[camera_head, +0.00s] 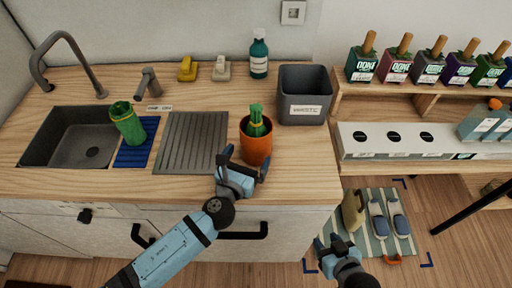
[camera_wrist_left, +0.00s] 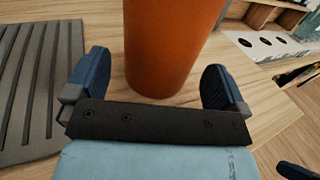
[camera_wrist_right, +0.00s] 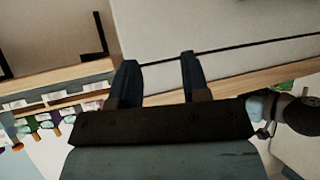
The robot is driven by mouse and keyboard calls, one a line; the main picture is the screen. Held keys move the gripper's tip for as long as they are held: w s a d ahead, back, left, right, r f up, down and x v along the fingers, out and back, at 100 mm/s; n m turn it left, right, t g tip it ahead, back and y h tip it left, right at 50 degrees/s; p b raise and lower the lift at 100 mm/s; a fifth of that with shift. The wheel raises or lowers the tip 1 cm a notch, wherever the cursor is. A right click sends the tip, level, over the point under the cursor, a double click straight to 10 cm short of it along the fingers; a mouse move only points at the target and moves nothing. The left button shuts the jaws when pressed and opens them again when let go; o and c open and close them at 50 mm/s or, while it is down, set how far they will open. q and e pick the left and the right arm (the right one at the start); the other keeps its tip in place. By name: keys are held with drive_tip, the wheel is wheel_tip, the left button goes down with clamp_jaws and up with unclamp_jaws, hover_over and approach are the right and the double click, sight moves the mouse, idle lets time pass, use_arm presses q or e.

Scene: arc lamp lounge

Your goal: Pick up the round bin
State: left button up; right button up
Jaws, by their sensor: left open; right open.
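The round orange bin (camera_head: 256,150) stands upright on the wooden counter, right of the grey ribbed drainboard. A green bottle (camera_head: 256,121) stands in it, its lower part hidden by the rim. My left gripper (camera_head: 246,163) is open at the near side of the bin. In the left wrist view the orange wall (camera_wrist_left: 170,50) lies between and just beyond the spread fingers (camera_wrist_left: 155,85); I cannot tell whether they touch it. My right gripper (camera_head: 329,241) is open and empty, low in front of the counter; its parted fingers also show in the right wrist view (camera_wrist_right: 158,65).
A grey square bin (camera_head: 303,82) labelled waste stands close behind the orange bin to the right. A teal bottle (camera_head: 259,55) is at the wall. The sink (camera_head: 70,137) and a green tumbler (camera_head: 127,123) are left. A shelf (camera_head: 390,95) with bottles stands right.

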use_arm(q)
drive_tip(key=x, duration=0.5)
drive_tip(key=shift+d+r, duration=0.15)
drive_tip(key=shift+r, duration=0.05)
drive_tip(key=c, duration=0.9)
drive_tip(key=shift+r, duration=0.1)
wheel_tip(320, 180, up, 19)
drive_tip(key=p, duration=0.6)
hover_over(255, 108)
drive_tip(key=shift+r, duration=0.45)
drive_tip(key=shift+f, duration=0.15)
